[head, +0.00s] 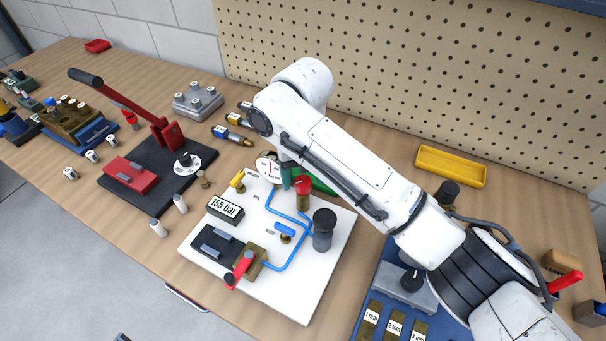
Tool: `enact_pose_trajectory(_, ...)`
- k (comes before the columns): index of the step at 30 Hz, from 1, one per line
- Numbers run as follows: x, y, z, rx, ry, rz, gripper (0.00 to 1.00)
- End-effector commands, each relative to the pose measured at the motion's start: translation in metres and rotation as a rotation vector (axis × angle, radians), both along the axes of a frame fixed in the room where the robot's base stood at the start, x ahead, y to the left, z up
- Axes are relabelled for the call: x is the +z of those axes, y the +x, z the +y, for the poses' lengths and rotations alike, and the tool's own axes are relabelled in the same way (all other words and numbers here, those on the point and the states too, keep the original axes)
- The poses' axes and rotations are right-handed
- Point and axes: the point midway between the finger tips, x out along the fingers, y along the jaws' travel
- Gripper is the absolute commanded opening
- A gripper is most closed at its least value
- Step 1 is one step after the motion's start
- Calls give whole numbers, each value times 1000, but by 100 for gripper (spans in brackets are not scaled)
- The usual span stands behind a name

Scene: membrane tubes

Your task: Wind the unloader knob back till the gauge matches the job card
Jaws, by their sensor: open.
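The white board (300,310) on the bench carries a hydraulic circuit. A round white gauge (267,168) stands at its back edge, partly behind my arm; its reading is too small to tell. The job card (225,208) reads 155 bar. A red-capped brass knob (303,187) and a black-capped grey cylinder (323,222) stand at the right of the board; I cannot tell which is the unloader knob. My gripper (286,168) is mostly hidden by my arm. It is open, behind and left of the red cap, and apparently holds nothing.
Blue pipes (286,262), a blue handle (285,229), a yellow lever (238,180) and a red lever (243,265) crowd the board. A blue tray with brass blocks (396,324) is at lower right, a yellow tray (451,167) behind.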

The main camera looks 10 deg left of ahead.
Motion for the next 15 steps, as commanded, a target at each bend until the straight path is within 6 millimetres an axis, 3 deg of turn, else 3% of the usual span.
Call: enact_pose_trajectory(15,90,2,0,0,0,-6,65)
